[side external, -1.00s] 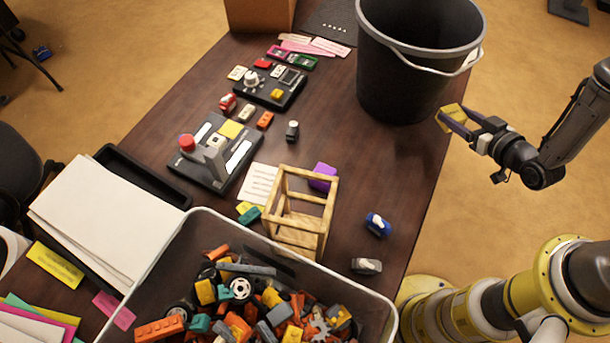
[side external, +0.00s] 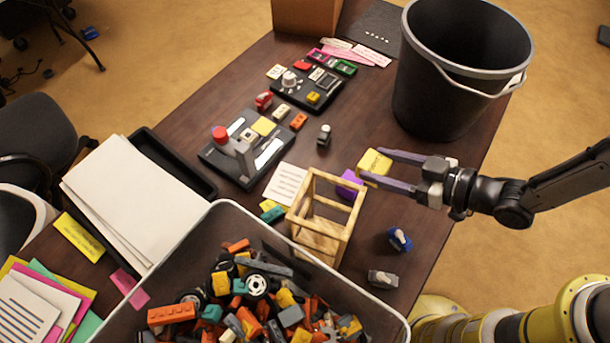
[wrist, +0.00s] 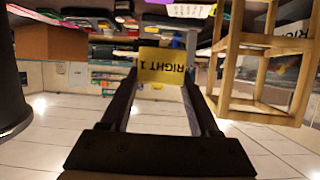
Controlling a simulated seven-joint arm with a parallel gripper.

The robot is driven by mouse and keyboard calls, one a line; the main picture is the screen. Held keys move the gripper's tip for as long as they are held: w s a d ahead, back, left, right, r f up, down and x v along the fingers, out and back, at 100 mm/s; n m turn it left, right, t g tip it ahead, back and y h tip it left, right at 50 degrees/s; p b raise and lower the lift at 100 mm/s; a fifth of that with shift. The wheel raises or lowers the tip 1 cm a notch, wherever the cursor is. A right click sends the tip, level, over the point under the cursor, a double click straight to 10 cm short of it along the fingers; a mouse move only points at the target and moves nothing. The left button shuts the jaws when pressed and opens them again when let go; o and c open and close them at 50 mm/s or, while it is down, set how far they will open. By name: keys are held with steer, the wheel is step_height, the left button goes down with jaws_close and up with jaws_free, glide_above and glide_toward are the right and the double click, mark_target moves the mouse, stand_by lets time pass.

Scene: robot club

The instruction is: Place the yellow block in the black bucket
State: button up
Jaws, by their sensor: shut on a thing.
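The yellow block (side external: 375,163) is between the fingertips of my gripper (side external: 387,168), which is shut on it. They hang in the air over the table, to the right of the wooden frame. In the wrist view the yellow block (wrist: 163,66) sits between the fingers, with upside-down lettering "RIGHT 1" facing the camera. The black bucket (side external: 440,98) stands upright at the back right of the table, behind the block and apart from it. Its edge (wrist: 10,75) shows at the left of the wrist view. The bucket's bottom is hidden.
An open wooden frame (side external: 333,243) stands just left of my gripper, with a purple block (side external: 349,184) behind it. A bin (side external: 375,313) of mixed parts is in front. Black devices (side external: 233,165) lie to the left. A blue object (side external: 399,240) lies near the right edge.

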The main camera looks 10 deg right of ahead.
steer(key=x, duration=0.8)
steer(key=shift+w+d+f, duration=0.15)
steer(key=shift+d, duration=0.05)
steer(key=w+f, duration=0.1)
steer(key=a+f, duration=0.1)
steer(key=f, duration=0.1)
steer(key=w+a+f, duration=0.1)
steer(key=shift+w+a+f, duration=0.2)
steer(key=shift+w, duration=0.2)
steer(key=shift+w+a+f, duration=0.35)
steer(key=shift+w+f, duration=0.05)
steer(key=shift+f, duration=1.85)
steer(key=shift+f, duration=0.15)
steer(key=o, duration=1.4)
